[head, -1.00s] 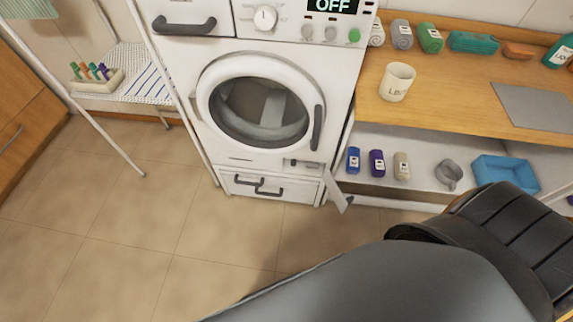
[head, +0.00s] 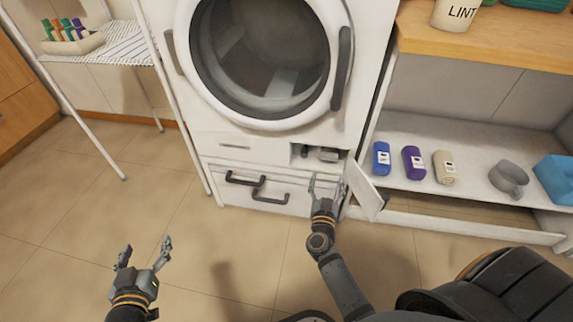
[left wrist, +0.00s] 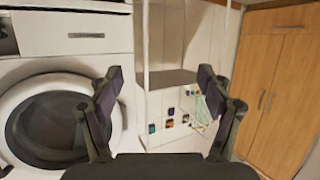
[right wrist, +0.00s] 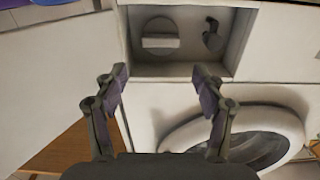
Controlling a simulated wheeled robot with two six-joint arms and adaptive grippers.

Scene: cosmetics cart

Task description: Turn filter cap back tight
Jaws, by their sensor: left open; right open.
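The filter cap (right wrist: 160,42) is a round grey knob with a raised bar across it, inside an open recess (head: 318,160) low on the washing machine's front. In the right wrist view the bar lies about level. In the head view the cap (head: 330,155) shows small at the recess's right side. Whether it is tight cannot be told. My right gripper (head: 326,186) is open and empty, in front of and below the recess; in its wrist view the fingers (right wrist: 158,72) point toward the cap, apart from it. My left gripper (head: 143,254) is open and empty over the floor.
A small dark hose or plug (right wrist: 212,35) sits beside the cap. The recess's flap (head: 363,189) hangs open, close right of my right gripper. Drawer handles (head: 257,186) stick out at the left. Floor (head: 220,250) between the grippers is clear.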

